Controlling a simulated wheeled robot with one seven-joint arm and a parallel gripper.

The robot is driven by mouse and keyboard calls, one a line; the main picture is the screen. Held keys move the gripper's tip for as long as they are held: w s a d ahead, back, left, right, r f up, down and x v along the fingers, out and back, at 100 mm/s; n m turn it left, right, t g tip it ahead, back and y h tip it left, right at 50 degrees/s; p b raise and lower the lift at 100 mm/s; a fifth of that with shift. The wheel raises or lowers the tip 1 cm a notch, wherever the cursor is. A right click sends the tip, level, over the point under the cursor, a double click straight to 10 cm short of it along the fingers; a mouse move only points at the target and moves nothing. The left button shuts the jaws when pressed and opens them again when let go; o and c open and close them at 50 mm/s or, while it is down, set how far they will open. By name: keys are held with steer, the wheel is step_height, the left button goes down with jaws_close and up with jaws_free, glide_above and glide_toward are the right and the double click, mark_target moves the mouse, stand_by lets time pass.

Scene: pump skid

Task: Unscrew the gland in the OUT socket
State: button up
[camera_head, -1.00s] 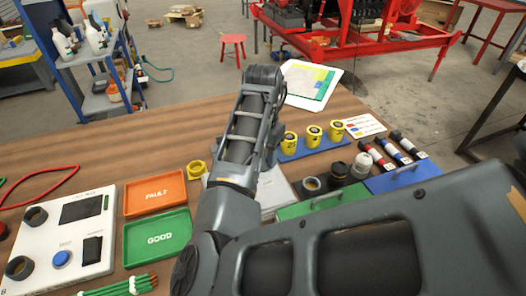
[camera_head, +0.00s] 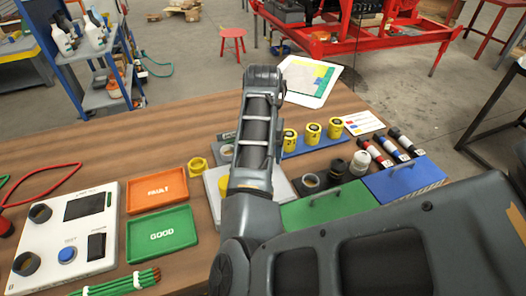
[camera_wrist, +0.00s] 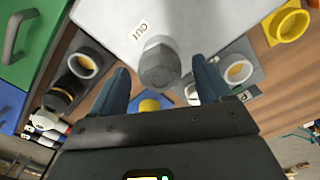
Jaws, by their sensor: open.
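The OUT label (camera_wrist: 142,28) is on the pale face of a box (camera_wrist: 105,14) in the wrist view. A grey hex-headed gland (camera_wrist: 159,66) projects from that box beside the label. My gripper (camera_wrist: 160,68) is open, with one dark blue finger on each side of the gland. The gland's hex end lies in the gap near the fingertips, with visible space on both sides; I cannot tell the depth. In the head view my arm covers the gripper and the gland. Parts of the pale box (camera_head: 283,186) show beside the arm.
A yellow ring (camera_head: 197,165) lies left of the box. The orange FAULT tray (camera_head: 157,190) and green GOOD tray (camera_head: 161,232) are further left. Yellow cylinders (camera_head: 313,133) stand on a blue base at the back right. Green (camera_head: 325,205) and blue (camera_head: 405,180) panels lie right.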

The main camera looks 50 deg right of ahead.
stand_by(0.4)
steer(key=m, duration=0.3)
steer(key=shift+m+b, duration=0.35)
steer(key=shift+m, duration=0.05)
steer(key=m+b, duration=0.1)
steer(key=m, duration=0.4)
steer(key=shift+c, duration=0.5)
